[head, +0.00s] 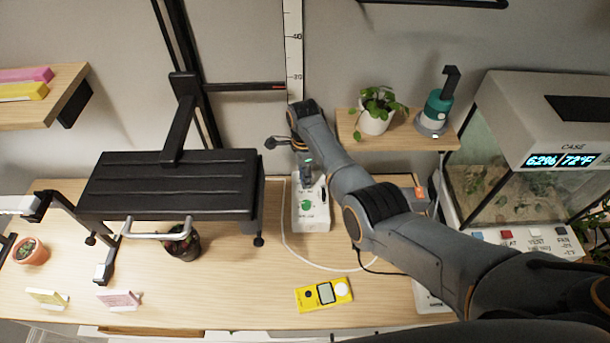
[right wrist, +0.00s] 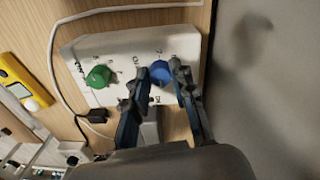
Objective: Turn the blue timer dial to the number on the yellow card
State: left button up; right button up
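The white timer box (head: 312,211) stands on the wooden table with a green dial (head: 307,206) at its near end. In the right wrist view the box (right wrist: 110,45) carries the green dial (right wrist: 98,77) and the blue dial (right wrist: 160,73). My right gripper (head: 306,178) is over the far end of the box, hiding the blue dial in the head view. In the wrist view its fingers (right wrist: 156,82) are apart on either side of the blue dial; a firm grip does not show. A small yellow card (head: 47,297) stands at the front left, its number unreadable. My left gripper is not in view.
A pink card (head: 119,299) stands beside the yellow one. A yellow meter (head: 325,294) lies near the front edge. A black slatted panel (head: 170,185) overhangs the table left of the box. A white cable (head: 290,248) loops near the box. A glass case (head: 520,180) stands right.

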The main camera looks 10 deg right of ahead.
grip_shut()
